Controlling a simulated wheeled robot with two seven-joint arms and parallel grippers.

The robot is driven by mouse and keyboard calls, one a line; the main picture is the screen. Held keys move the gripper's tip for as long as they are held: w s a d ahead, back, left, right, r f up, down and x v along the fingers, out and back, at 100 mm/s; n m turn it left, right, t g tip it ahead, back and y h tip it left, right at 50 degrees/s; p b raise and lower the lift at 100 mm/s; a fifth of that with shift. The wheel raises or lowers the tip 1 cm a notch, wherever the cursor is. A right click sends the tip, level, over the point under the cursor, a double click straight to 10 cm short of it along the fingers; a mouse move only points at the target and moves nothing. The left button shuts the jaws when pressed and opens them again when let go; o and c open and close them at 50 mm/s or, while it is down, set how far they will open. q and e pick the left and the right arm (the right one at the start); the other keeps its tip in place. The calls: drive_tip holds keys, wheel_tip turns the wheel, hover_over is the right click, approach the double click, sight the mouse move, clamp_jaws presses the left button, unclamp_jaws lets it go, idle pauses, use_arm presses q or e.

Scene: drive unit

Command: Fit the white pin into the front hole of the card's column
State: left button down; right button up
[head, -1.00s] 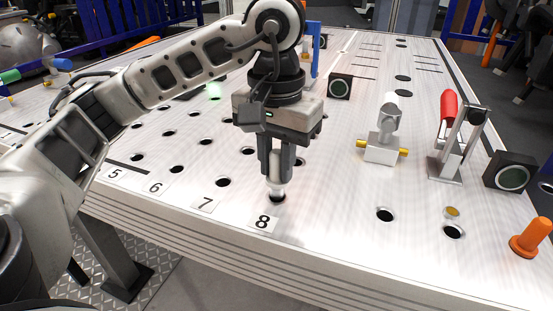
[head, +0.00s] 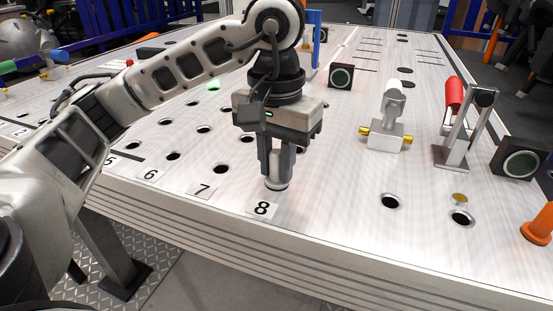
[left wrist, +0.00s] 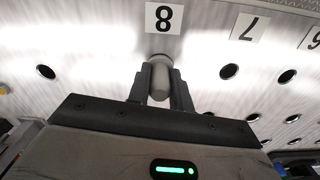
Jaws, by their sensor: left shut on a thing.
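The white pin (head: 276,180) stands upright between the fingers of my left gripper (head: 276,165), which is shut on it. Its lower end is at the front hole of the column labelled 8 (head: 262,208). A dark rim shows around its foot, but I cannot tell how deep it sits. In the left wrist view the pin (left wrist: 160,82) is between the two fingers, its far end close to the 8 label (left wrist: 164,17). The hole itself is covered by the pin. No separate card can be made out. My right gripper is not in view.
Label 7 (head: 205,190) and its open front hole (head: 220,168) lie to the left. To the right are an open hole (head: 390,201), a white fixture with yellow ends (head: 385,136), a red-handled clamp (head: 456,125) and an orange peg (head: 540,226).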

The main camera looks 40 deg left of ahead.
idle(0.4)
use_arm(q)
drive_tip(key=c, duration=1.5)
unclamp_jaws()
drive_tip(key=o, duration=0.3)
drive_tip(key=shift+o, duration=0.2)
